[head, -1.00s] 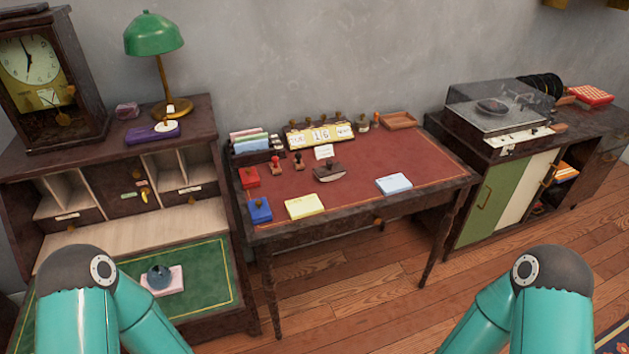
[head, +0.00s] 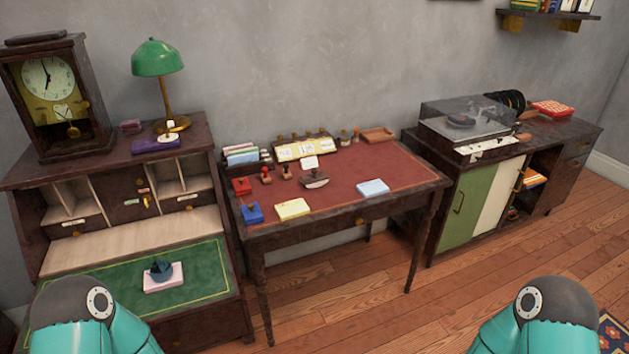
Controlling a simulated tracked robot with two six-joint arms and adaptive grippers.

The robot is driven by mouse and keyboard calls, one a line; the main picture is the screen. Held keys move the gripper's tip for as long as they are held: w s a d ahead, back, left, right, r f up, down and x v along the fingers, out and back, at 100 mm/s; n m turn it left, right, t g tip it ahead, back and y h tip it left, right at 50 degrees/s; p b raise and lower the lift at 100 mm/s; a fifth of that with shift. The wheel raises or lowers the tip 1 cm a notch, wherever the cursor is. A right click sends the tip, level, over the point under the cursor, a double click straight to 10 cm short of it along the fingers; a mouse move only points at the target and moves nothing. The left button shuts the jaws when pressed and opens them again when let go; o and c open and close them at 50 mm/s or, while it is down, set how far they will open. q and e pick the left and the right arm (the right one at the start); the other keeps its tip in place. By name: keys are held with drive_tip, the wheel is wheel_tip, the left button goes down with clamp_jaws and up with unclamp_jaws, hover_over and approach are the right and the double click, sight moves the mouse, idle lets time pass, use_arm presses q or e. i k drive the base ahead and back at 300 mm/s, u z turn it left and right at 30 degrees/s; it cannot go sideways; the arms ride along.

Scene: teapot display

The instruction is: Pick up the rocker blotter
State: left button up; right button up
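The rocker blotter (head: 315,180) sits on the red top of the small writing table (head: 345,176), near its middle. It is dark with a knob on top and a pale curved underside. A small white card (head: 309,162) stands just behind it. Parts of my two teal arms show at the bottom left and bottom right corners, well in front of the table. Neither of my grippers is in view.
Stamps (head: 287,173), a yellow pad (head: 292,209), a light blue pad (head: 373,187), a red box (head: 241,186) and a blue box (head: 252,212) lie around the blotter. A desk with a green lamp (head: 158,58) stands left, a record player cabinet (head: 480,205) right. Open floor lies in front.

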sight(316, 179)
drive_tip(key=z, duration=0.15)
drive_tip(key=i, duration=1.1)
drive_tip(key=u, duration=2.2)
drive_tip(key=i, duration=0.1)
drive_tip(key=u, duration=0.85)
drive_tip(key=k, duration=1.55)
